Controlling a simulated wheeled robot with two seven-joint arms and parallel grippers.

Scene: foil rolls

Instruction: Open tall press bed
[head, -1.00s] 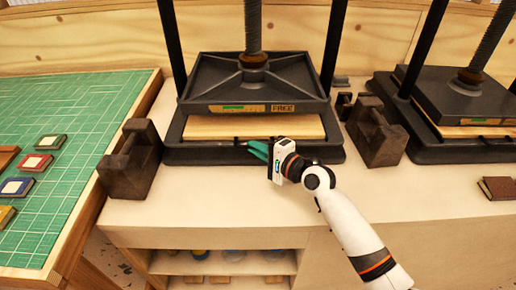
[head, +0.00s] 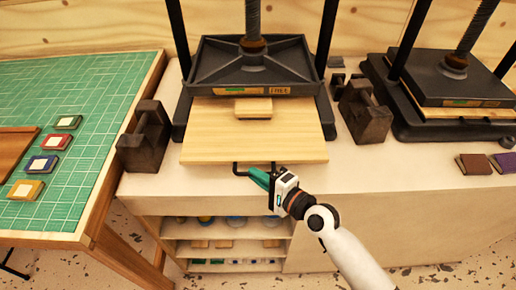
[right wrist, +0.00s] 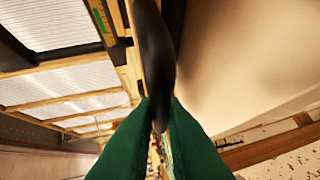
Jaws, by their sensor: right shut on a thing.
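The tall press (head: 252,62) stands at the back of the bench, with its black plate raised above the bed and a label reading FREE. Its wooden bed (head: 215,145) sticks out toward me past the base. A small wooden block (head: 253,108) lies on the bed near the plate. A dark handle (head: 242,170) hangs at the bed's front edge. My right gripper (head: 262,180) has green fingers shut on this handle. In the right wrist view the green fingers (right wrist: 158,125) pinch the dark bar (right wrist: 155,60). My left gripper is not in view.
A second press (head: 450,90) stands at the right with its plate low. Dark iron weights flank the tall press, one at left (head: 146,140) and one at right (head: 365,112). A green cutting mat (head: 80,100) with small coloured pieces lies at left. Shelves (head: 225,245) are below the bench.

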